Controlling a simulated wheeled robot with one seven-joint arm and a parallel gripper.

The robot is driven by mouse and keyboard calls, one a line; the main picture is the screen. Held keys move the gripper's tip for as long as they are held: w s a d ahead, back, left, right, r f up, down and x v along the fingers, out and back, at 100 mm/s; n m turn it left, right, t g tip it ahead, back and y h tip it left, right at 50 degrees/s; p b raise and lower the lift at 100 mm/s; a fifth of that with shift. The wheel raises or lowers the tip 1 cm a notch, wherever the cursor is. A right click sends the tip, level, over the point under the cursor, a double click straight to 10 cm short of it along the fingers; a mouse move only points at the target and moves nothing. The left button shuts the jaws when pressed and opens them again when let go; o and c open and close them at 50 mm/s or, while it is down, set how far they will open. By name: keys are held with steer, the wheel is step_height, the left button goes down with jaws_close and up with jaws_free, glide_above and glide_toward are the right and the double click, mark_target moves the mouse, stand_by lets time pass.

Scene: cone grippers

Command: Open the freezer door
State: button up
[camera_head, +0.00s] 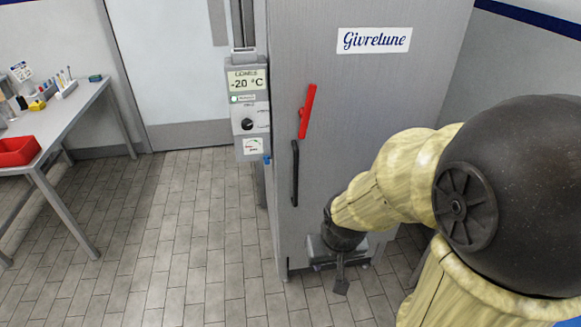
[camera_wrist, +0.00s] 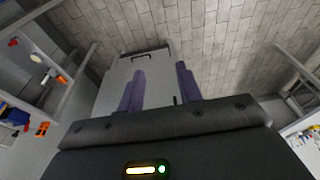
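The tall grey freezer (camera_head: 375,105) stands upright in the head view, with a "Givrelune" label on its upper front. Its door looks shut. A red lever (camera_head: 307,111) is on its front, with a black vertical bar handle (camera_head: 294,172) below it. My gripper (camera_head: 341,286) hangs low in front of the freezer, below and to the right of the black handle and apart from it. In the wrist view, its two purple-grey fingers (camera_wrist: 160,70) are spread, with nothing held between them. Part of the lower freezer front is hidden behind my arm.
A control box (camera_head: 248,108) reading -20 °C is at the freezer's left edge. A table (camera_head: 65,115) with a red tray (camera_head: 18,151) and small items stands at the far left. A pale door (camera_head: 170,65) is behind. The tiled floor (camera_head: 175,235) between table and freezer is clear.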

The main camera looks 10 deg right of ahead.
steer(key=n+t+y+b, duration=0.25)
steer(key=t+b, duration=0.45)
steer(key=t, duration=0.8)
glide_toward(297, 167)
steer(key=shift+y, duration=0.45)
steer(key=w+p, duration=0.1)
steer(key=w, duration=0.2)
steer(key=w+a+p, duration=0.1)
steer(key=w, duration=0.3)
steer(key=w+p, duration=0.2)
steer(key=w, duration=0.1)
steer(key=shift+w+a+f, duration=0.1)
steer(key=shift+w+a, duration=0.2)
steer(key=shift+w, duration=0.05)
jaws_close()
